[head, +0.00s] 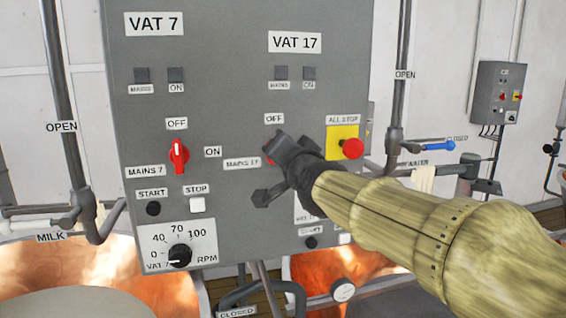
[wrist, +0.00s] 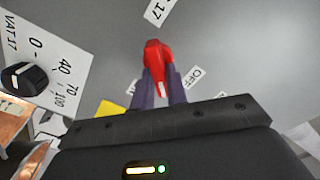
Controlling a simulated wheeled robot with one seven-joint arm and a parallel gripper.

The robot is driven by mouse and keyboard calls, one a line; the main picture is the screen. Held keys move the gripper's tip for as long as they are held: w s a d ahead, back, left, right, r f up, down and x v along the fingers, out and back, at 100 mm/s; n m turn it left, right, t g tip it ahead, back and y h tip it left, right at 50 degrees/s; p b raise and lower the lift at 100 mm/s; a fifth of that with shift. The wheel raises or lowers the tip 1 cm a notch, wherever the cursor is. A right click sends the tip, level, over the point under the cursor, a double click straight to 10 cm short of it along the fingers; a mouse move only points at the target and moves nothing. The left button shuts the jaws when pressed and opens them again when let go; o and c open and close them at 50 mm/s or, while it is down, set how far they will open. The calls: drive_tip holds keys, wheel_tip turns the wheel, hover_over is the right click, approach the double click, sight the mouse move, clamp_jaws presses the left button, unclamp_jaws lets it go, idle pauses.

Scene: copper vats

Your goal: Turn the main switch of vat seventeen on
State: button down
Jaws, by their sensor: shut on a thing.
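The main switch of vat seventeen is a red handle (wrist: 154,58) on the grey panel; the wrist view shows it between the two fingers of my gripper (wrist: 157,78). Its white mark points down in that view, between the OFF label (wrist: 194,78) and a partly hidden label at left. In the head view my gripper (head: 271,168) is at the panel, covering nearly all of the switch. The MAINS 17 label (head: 242,163) is left of it and an OFF label (head: 274,118) above. My gripper is shut on the red handle.
The red ALL STOP button (head: 352,148) on its yellow plate is close to the right of my gripper. The red MAINS 7 switch (head: 179,156) stands upright at left. A pipe (head: 398,80) runs up past the panel's right edge. Copper vats show below.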

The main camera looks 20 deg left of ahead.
drive_tip(key=m+b, duration=0.1)
drive_tip(key=m, duration=0.2)
drive_tip(key=m+b, duration=0.1)
drive_tip(key=m, duration=0.2)
drive_tip(key=m+b, duration=0.1)
drive_tip(key=m, duration=0.2)
drive_tip(key=shift+w+d+f+m, duration=0.1)
drive_tip(key=shift+d+f+m, duration=0.05)
drive_tip(key=shift+f+m, duration=0.2)
drive_tip(key=c, duration=1.4)
unclamp_jaws()
